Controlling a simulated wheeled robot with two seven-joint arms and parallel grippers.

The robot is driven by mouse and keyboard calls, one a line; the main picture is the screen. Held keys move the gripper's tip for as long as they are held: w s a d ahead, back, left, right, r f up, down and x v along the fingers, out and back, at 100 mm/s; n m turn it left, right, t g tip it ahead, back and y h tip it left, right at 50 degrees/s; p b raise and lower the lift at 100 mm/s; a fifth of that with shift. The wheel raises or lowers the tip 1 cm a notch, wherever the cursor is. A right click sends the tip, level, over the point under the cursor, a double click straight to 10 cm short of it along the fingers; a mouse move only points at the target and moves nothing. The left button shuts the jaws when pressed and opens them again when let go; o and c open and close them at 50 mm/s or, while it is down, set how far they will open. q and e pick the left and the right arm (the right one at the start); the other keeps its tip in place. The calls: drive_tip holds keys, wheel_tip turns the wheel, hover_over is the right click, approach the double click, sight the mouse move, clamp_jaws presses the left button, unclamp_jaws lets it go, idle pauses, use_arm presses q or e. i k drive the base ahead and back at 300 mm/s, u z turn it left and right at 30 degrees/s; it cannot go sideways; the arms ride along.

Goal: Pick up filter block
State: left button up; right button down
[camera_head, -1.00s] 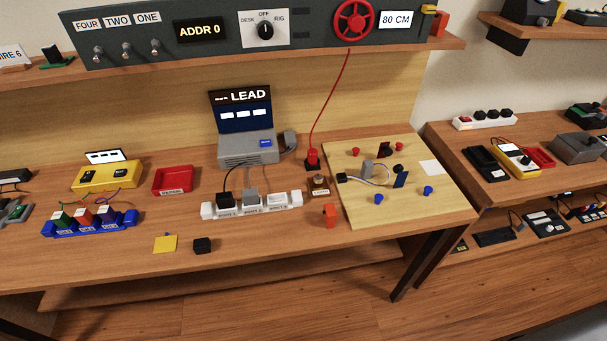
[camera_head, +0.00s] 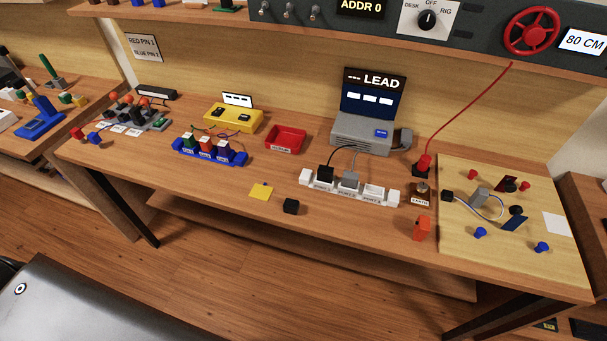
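No part is readably labelled as the filter block, so I cannot tell which one it is. A small black block (camera_head: 291,206) lies near the front edge of the workbench, right of a flat yellow piece (camera_head: 261,192). An orange block (camera_head: 422,228) stands further right, near the left edge of the light wooden board. A grey block (camera_head: 479,197) sits on that board with wires beside it. Neither of my grippers is in view.
The workbench (camera_head: 345,236) carries a white port strip (camera_head: 374,195), a red tray (camera_head: 287,138), a blue holder (camera_head: 211,157) with coloured blocks, a yellow box (camera_head: 233,117) and a grey LEAD device (camera_head: 361,133). A dark panel shelf overhangs the back.

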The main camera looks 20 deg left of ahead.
sight(291, 207)
drive_tip(key=z, duration=0.45)
drive_tip(key=k, duration=0.55)
drive_tip(key=z, duration=0.85)
drive_tip(key=i, duration=0.65)
drive_tip(key=u, duration=0.75)
drive_tip(key=i, duration=0.4)
drive_tip(key=u, duration=0.45)
